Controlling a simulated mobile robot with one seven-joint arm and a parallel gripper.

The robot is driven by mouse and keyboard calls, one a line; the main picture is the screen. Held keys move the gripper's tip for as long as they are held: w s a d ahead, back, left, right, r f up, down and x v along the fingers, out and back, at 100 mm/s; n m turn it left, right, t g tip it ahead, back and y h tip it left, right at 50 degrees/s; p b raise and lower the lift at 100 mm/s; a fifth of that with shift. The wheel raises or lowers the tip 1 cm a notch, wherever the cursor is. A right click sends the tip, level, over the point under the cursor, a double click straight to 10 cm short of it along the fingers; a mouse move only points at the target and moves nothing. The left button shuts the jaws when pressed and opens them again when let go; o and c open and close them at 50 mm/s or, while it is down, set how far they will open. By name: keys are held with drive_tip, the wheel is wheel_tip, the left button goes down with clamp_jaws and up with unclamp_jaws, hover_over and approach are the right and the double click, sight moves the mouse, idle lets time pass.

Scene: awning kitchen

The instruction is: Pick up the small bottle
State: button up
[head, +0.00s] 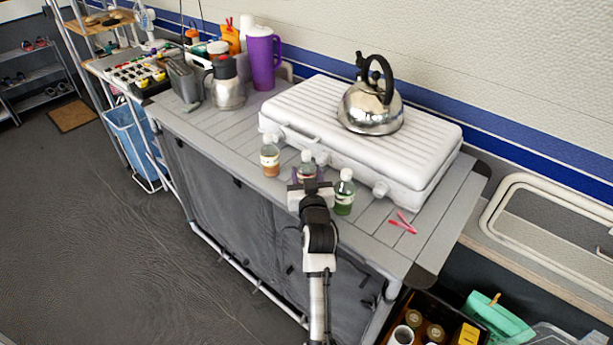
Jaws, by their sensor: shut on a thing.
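Three small bottles with white caps stand near the front edge of the grey table (222,139). The left bottle (270,157) holds something orange-brown, and the right bottle (344,193) is green. The middle bottle (307,168) looks reddish, and its lower part is hidden behind my gripper (310,186). My gripper reaches in from the front and is shut on the middle bottle, between the other two. The bottle looks upright. I cannot tell whether its base touches the table.
A white ribbed case (284,123) lies behind the bottles with a steel kettle (371,108) on top. Red-pink tongs (402,223) lie to the right. A steel jug (227,88) and purple pitcher (263,58) stand at the left. A crate (400,310) sits below right.

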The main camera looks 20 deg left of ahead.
wheel_tip(320, 180, up, 20)
drive_tip(key=b, duration=0.2)
drive_tip(key=shift+f, duration=0.2)
drive_tip(key=shift+o, duration=0.6)
drive_tip(key=shift+c, duration=1.1)
wheel_tip(320, 180, up, 7)
drive_tip(key=p, duration=0.5)
drive_tip(key=shift+p, duration=0.4)
